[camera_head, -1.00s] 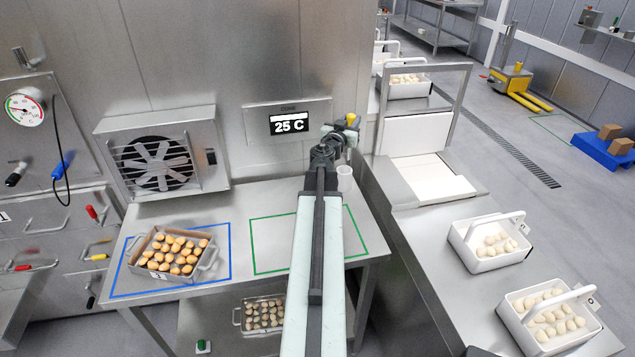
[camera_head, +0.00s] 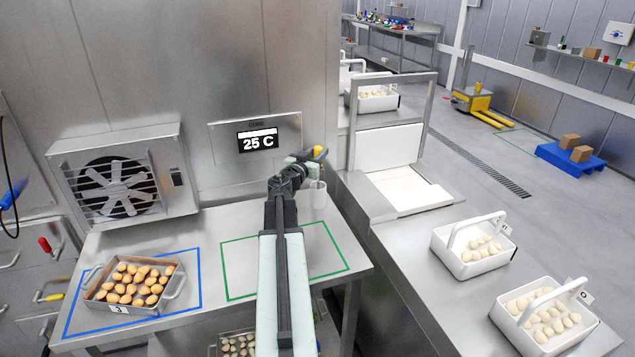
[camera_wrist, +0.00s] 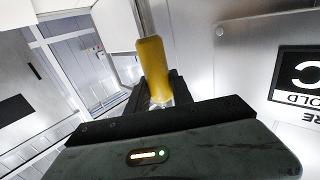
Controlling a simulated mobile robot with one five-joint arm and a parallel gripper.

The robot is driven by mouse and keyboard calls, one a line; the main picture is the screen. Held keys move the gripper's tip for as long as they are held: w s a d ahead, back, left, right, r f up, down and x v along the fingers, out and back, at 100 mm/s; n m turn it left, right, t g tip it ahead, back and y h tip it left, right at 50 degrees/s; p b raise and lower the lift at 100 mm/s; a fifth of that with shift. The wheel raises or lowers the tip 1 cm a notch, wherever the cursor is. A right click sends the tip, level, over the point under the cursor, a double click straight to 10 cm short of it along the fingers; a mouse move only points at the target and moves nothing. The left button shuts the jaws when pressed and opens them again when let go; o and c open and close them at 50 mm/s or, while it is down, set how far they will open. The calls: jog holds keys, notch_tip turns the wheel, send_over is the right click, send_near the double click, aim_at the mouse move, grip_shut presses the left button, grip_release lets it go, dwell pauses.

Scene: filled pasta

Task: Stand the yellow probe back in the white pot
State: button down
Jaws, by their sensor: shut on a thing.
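The yellow probe (camera_head: 319,153) is at the end of my arm in the head view, above and close to the white pot. My gripper (camera_head: 305,165) is shut on it. The probe's tip is not clear in the head view.
A tray of browned pieces (camera_head: 110,307) sits in the blue outline. The green outline (camera_head: 235,292) is partly behind my arm. A wall fan unit (camera_head: 170,200) and a 25 C display (camera_head: 258,141) are behind. White baskets (camera_head: 470,270) stand on the right counter.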

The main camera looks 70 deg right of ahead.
jog(key=shift+f+b, duration=2.05)
jog(key=shift+f, duration=0.65)
jog(key=c, duration=1.1)
grip_release()
jog(key=shift+r, duration=0.2)
jog(key=shift+a+p, duration=0.3)
jog(key=w+a, duration=0.1)
jog(key=a, duration=1)
jog(key=shift+w, duration=0.3)
